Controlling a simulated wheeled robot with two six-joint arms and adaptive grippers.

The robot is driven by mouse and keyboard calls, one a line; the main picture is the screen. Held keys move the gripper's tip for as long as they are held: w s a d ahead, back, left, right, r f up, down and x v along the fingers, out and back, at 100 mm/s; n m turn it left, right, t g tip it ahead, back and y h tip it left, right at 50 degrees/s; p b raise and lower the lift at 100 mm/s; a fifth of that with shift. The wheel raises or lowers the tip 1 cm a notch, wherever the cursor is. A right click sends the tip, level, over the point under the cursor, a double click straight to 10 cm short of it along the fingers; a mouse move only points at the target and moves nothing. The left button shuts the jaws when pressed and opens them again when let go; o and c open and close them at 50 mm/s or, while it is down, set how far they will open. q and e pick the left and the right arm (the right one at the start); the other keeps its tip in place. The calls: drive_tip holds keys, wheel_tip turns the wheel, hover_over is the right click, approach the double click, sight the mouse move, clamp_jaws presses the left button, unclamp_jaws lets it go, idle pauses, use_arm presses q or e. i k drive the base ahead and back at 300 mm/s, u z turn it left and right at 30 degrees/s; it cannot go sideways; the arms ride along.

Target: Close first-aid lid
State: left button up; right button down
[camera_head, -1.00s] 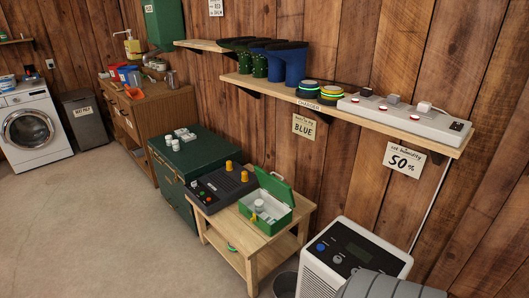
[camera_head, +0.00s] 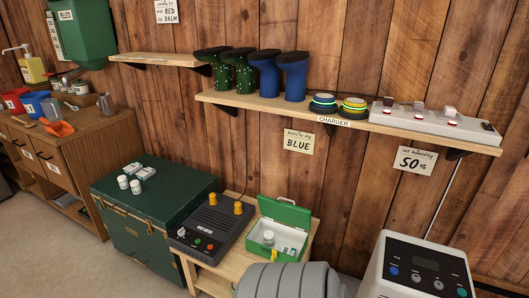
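The green first-aid box (camera_head: 277,232) stands on the right part of a small wooden side table. Its green lid (camera_head: 286,212) is up, leaning back toward the wooden wall. A white bottle and small white packs lie inside, and a yellow latch shows at the front. A grey ribbed part, which seems to be my own arm, crosses the bottom of the view in front of the table. Neither of my grippers is in view.
A dark control box with yellow knobs (camera_head: 212,222) stands left of the first-aid box. A green trunk (camera_head: 150,207) is further left. A white dehumidifier (camera_head: 418,268) stands at right. The wall shelf (camera_head: 240,97) holds boots and a charger strip.

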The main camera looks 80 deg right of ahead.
sight(300, 217)
drive_tip(key=z, duration=0.3)
drive_tip(key=i, duration=1.05)
drive_tip(key=z, duration=1.4)
drive_tip(key=i, duration=0.8)
drive_tip(key=z, duration=0.9)
